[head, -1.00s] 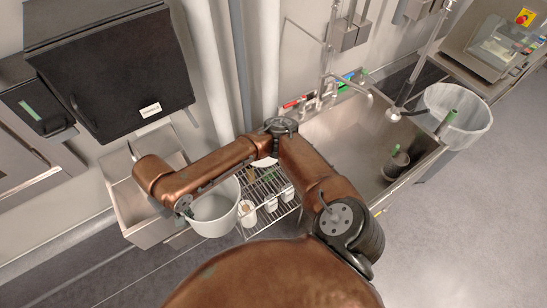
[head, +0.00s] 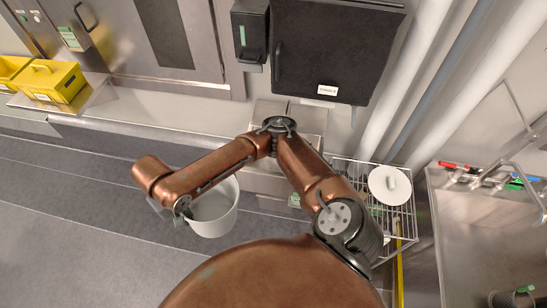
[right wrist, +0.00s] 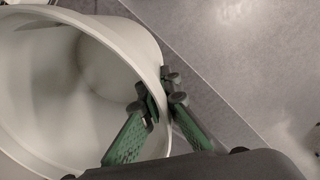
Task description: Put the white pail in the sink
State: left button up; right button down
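The white pail (head: 214,217) hangs from my right gripper (head: 180,208), which shows at its left rim in the head view. In the right wrist view the green fingers (right wrist: 160,105) are shut on the rim of the pail (right wrist: 60,100), one inside and one outside. The pail's inside looks empty. The steel sink (head: 450,245) is at the right edge of the head view, partly cut off and well to the right of the pail. My left gripper is not in view.
A wire rack (head: 405,215) holding a white-lidded container (head: 390,185) stands between pail and sink. A dark pot (head: 512,299) is in the sink. A black wall unit (head: 335,50) hangs behind. Yellow bins (head: 50,82) are far left. Floor (head: 70,225) at left is clear.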

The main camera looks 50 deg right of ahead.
aim_at(449, 261)
jog(key=u, duration=0.05)
jog(key=k, duration=2.65)
jog(key=z, duration=1.4)
jog(key=i, duration=0.5)
jog(key=z, duration=0.15)
